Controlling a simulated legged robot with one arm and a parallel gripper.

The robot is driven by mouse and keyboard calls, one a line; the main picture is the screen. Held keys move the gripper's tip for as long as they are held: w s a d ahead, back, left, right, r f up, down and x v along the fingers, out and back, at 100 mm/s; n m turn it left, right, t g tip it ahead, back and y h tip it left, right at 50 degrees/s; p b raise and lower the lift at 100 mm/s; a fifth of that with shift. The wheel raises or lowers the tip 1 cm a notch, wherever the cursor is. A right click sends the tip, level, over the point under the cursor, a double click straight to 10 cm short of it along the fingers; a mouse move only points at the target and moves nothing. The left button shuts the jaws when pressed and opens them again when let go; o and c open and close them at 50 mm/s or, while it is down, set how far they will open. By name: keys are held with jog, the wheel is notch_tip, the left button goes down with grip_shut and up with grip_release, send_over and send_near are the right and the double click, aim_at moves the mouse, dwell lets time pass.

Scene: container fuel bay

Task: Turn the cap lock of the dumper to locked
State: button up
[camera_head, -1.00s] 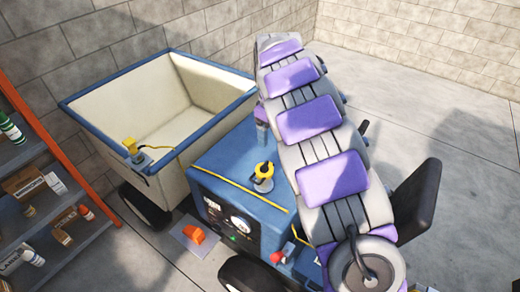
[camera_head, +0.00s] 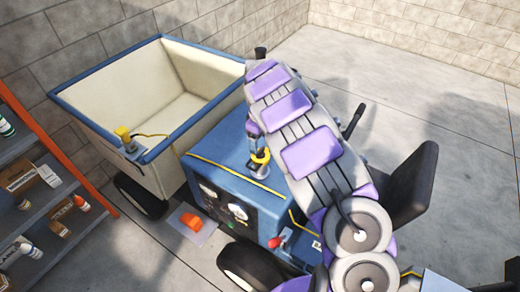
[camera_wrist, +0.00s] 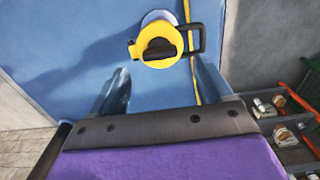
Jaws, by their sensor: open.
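The dumper has a blue hood (camera_head: 222,150) with a round yellow fuel cap (camera_head: 262,157) on its top. In the wrist view the yellow cap (camera_wrist: 149,34) shows a black bar across its face and a dark loop handle reaching right. My gripper (camera_wrist: 158,68) is open and empty, with one finger toward each side below the cap in the picture. The fingers look apart from the cap. In the head view my arm covers the hood's right part, and one fingertip shows just above the cap.
A yellow cord (camera_head: 225,170) runs along the hood's edge. The cream skip (camera_head: 125,95) with a second yellow fitting (camera_head: 124,134) is at the left. A red knob (camera_head: 275,242) sits at the lower front. A shelf (camera_head: 50,212) stands far left. An orange object (camera_head: 191,221) lies on the floor.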

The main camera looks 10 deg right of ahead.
aim_at(260, 150)
jog(key=shift+f, duration=2.4)
jog(key=c, duration=1)
jog(key=shift+c, duration=0.2)
